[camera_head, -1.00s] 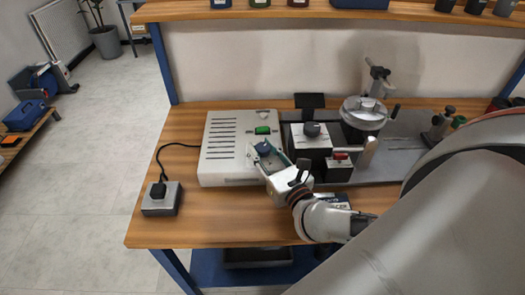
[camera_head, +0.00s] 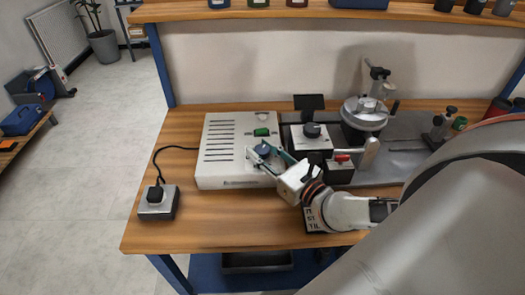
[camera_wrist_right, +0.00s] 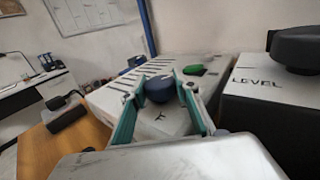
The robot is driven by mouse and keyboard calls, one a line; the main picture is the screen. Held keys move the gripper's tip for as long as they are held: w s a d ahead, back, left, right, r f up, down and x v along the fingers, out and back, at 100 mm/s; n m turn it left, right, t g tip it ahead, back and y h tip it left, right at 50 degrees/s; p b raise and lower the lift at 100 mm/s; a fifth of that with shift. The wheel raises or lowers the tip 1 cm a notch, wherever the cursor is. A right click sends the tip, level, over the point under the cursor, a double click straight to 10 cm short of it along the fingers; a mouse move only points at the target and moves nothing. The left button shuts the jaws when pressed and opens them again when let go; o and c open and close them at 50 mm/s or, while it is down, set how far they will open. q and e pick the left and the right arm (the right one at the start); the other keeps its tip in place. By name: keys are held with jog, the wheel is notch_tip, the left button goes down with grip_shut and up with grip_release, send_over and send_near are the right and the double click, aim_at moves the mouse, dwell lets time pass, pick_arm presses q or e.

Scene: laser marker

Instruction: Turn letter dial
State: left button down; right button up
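A dark blue round dial (camera_head: 263,149) sits at the front right of a white vented machine box (camera_head: 225,165). In the right wrist view the dial (camera_wrist_right: 159,88) is in the middle, with a dark mark like a Y on the pale surface before it. My right gripper (camera_head: 266,153) reaches in from the right, its teal-lined fingers on either side of the dial. In the wrist view the right gripper's fingertips (camera_wrist_right: 158,80) look slightly apart from the dial; contact is hard to judge. My left gripper is not in view.
A green switch (camera_head: 262,132) is just behind the dial. A box with a black knob (camera_head: 312,130), marked LEVEL in the wrist view, stands close on the right. A small plug box (camera_head: 158,203) lies front left.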

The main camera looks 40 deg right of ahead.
jog(key=shift+o, duration=1.3)
jog(key=shift+w, duration=0.1)
jog(key=shift+r, duration=0.1)
notch_tip(320, 180, up, 10)
jog(key=shift+f, duration=0.1)
notch_tip(320, 180, up, 3)
jog(key=p, duration=0.3)
notch_tip(320, 180, up, 4)
jog(key=p, duration=0.5)
send_over(262, 149)
jog(key=shift+w, duration=0.1)
